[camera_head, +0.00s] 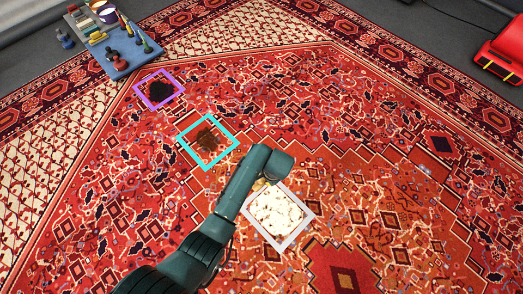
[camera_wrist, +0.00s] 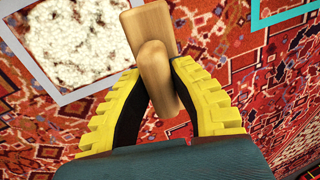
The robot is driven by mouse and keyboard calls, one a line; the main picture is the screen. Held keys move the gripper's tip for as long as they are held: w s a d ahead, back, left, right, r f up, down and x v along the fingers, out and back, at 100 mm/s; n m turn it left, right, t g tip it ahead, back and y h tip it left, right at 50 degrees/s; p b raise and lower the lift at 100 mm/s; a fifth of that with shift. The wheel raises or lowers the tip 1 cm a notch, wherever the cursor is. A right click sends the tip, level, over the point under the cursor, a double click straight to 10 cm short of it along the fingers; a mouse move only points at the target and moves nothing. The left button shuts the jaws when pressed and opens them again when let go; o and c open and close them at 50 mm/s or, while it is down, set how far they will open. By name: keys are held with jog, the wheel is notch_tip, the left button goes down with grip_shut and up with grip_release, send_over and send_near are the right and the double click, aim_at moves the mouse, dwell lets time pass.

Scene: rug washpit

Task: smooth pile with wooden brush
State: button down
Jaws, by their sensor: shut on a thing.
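My gripper (camera_wrist: 160,78) has yellow ribbed fingers with black pads, shut on the wooden brush (camera_wrist: 150,30). The brush is plain light wood, with a rounded handle end towards the wrist camera; its bristles do not show. In the head view my arm hides most of the gripper and brush beside a white-framed patch (camera_head: 277,215). That patch has cream pile with brown specks; it also shows at the upper left of the wrist view (camera_wrist: 75,38). I cannot tell whether the brush touches the rug (camera_head: 350,130).
A cyan frame (camera_head: 182,144) surrounds a brown patch, and a purple frame (camera_head: 144,100) surrounds a black one, both up and left. A blue tray (camera_head: 118,65) with several tools and tubs stands at the upper left. A red object (camera_head: 503,50) stands at the far right.

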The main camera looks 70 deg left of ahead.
jog(key=a+f+b, duration=0.1)
jog(key=s+a+f, duration=0.1)
jog(key=f, duration=0.1)
jog(key=shift+b, duration=0.35)
notch_tip(320, 180, down, 4)
jog(key=b, duration=0.5)
jog(key=shift+f, duration=0.2)
jog(key=shift+d+r, duration=0.1)
